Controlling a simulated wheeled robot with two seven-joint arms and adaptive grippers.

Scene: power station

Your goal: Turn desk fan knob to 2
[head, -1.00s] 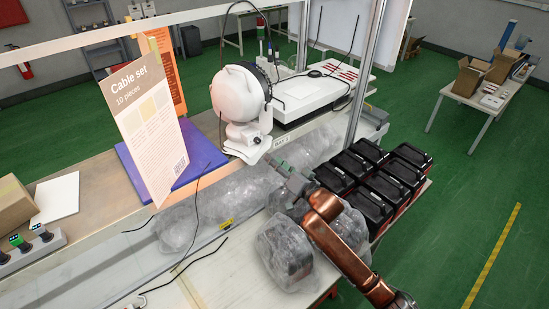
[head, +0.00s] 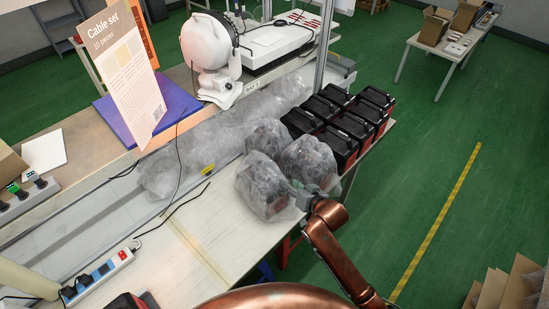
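The white desk fan (head: 208,48) stands on the raised shelf at the upper middle of the head view, its head facing away to the right. Its white base (head: 220,88) sits at the shelf's front edge; I cannot make out the knob or its setting. My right gripper (head: 298,190) is at the end of the copper-coloured arm, beside the plastic-wrapped bundles and well below and right of the fan. Its fingers are small and partly hidden against the wrap, so I cannot tell whether they are open. My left gripper is not in view.
Plastic-wrapped bundles (head: 265,190) lie on the bench before the shelf. Several black cases (head: 345,130) stand right of them. A power strip (head: 100,275) lies at the lower left.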

